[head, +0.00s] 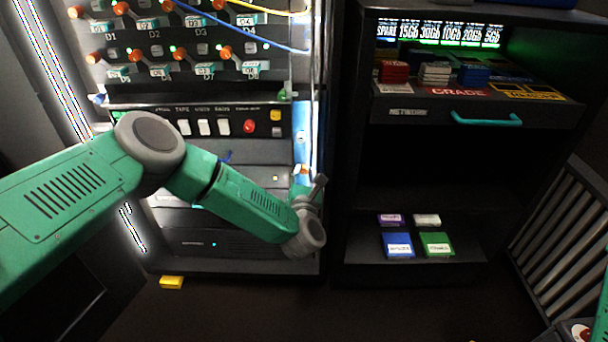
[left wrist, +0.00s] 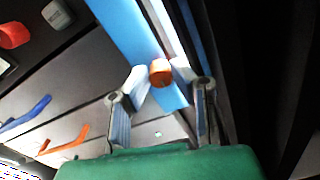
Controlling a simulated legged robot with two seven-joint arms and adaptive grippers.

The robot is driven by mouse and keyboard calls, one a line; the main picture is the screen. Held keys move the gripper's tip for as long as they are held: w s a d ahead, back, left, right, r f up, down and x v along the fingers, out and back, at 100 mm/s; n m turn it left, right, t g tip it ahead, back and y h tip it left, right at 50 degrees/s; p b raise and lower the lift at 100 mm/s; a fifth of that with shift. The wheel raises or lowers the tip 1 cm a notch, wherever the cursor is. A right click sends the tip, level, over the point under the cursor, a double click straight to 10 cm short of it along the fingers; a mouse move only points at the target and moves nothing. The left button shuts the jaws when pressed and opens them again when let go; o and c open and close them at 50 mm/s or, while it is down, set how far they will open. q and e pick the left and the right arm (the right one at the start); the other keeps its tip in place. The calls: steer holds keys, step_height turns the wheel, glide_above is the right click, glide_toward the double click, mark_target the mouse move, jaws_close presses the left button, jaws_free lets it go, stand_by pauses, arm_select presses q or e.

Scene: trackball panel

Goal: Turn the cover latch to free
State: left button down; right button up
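The cover latch appears to be the small orange knob (left wrist: 160,72) on a blue strip (left wrist: 128,35) in the left wrist view. The strip also shows in the head view (head: 300,143), along the right edge of the rack. My left gripper (left wrist: 161,76) has its fingers drawn inward, one fingertip on each side of the knob and seemingly touching it. In the head view the left gripper (head: 313,187) is at the rack's lower right edge, and its fingers are small and partly hidden there. My right gripper is not in view.
The rack's panel has several white switches (head: 204,127) and a red button (head: 249,126). Blue and yellow cables hang above. A dark shelf cabinet (head: 420,165) with a teal drawer handle (head: 487,119) stands close to the right. A yellow block (head: 171,282) lies on the floor.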

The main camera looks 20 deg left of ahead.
arm_select(q)
steer(key=shift+s+d+f+m, duration=0.1)
steer(key=shift+d+f+m, duration=0.1)
steer(key=shift+m, duration=0.5)
steer(key=m+p, duration=0.1)
steer(key=m, duration=0.2)
steer(key=shift+a+f, duration=0.1)
steer(key=shift+a, duration=0.05)
steer(key=m, duration=0.4)
steer(key=shift+m+p, duration=0.4)
steer(key=m+p, duration=0.1)
steer(key=m, duration=0.3)
steer(key=shift+f+m, duration=0.1)
steer(key=shift+m, duration=0.2)
steer(key=shift+f+m+p, duration=0.1)
steer(key=shift+m+p, duration=0.25)
steer(key=shift+m, duration=1.65)
steer(key=c, duration=1.4)
jaws_free()
steer(key=shift+c, duration=0.2)
steer(key=shift+o, duration=0.2)
